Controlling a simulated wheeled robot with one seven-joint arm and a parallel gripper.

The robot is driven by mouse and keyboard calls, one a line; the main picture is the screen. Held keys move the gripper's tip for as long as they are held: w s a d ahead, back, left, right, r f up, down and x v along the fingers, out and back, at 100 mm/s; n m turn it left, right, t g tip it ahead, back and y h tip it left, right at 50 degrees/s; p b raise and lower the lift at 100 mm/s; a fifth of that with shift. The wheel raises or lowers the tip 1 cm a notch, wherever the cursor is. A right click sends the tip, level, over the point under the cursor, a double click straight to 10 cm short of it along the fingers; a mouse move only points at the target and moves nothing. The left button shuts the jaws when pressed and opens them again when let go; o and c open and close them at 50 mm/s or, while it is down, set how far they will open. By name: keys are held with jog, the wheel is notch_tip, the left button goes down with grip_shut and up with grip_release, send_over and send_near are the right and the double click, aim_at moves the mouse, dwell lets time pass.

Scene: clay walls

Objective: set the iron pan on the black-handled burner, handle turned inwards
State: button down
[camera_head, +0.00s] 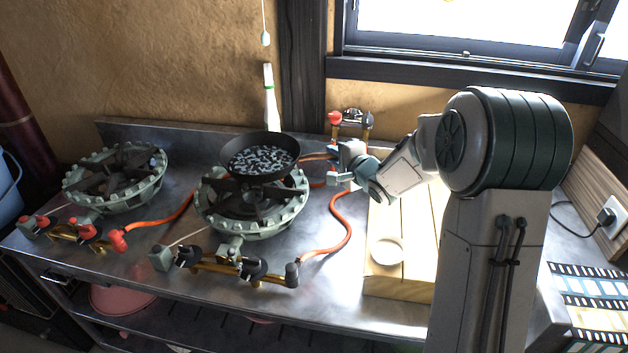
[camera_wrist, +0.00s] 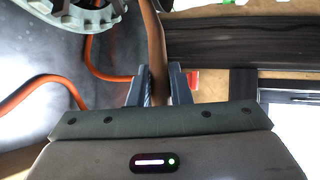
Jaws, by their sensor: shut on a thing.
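The dark iron pan (camera_head: 229,158), with dark and pale pieces inside, is level over the back part of the black-handled burner (camera_head: 208,211). I cannot tell whether it touches the grate. Black knobs (camera_head: 256,267) sit on this burner's front pipe. My gripper (camera_head: 338,166) is to the right of the pan, shut on its handle, which points right. In the wrist view the pan handle (camera_wrist: 154,40) runs up between the two fingers of my gripper (camera_wrist: 159,84). The pan's bowl is out of the wrist view.
A red-handled burner (camera_head: 75,190) stands at the left. Orange hoses (camera_head: 340,238) cross the steel counter (camera_head: 330,285). A wooden board (camera_head: 400,289) with a pale round item (camera_head: 387,251) lies at the right. A green-and-white bottle (camera_head: 269,100) stands behind the pan.

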jog(key=a+f, duration=0.4)
jog(key=f, duration=0.2)
jog(key=shift+s+f+b, duration=0.15)
jog(key=shift+s+b, duration=0.05)
jog(key=shift+b, duration=0.1)
jog(key=c, duration=1.3)
grip_release()
jog(key=shift+s, duration=0.1)
jog(key=shift+c, duration=0.2)
jog(key=s+d+r+n+g+h, duration=0.2)
jog(key=s+d+n+h, duration=0.15)
jog(key=s+d, duration=0.5)
jog(key=s+d+r+n+g+h, duration=0.2)
jog(key=s+d+n+g+h, duration=0.3)
jog(key=s, duration=0.7)
jog(key=s+r+n+g+y, duration=0.1)
jog(key=s+n+g, duration=0.3)
jog(key=s, duration=1.2)
jog(key=shift+s, duration=0.35)
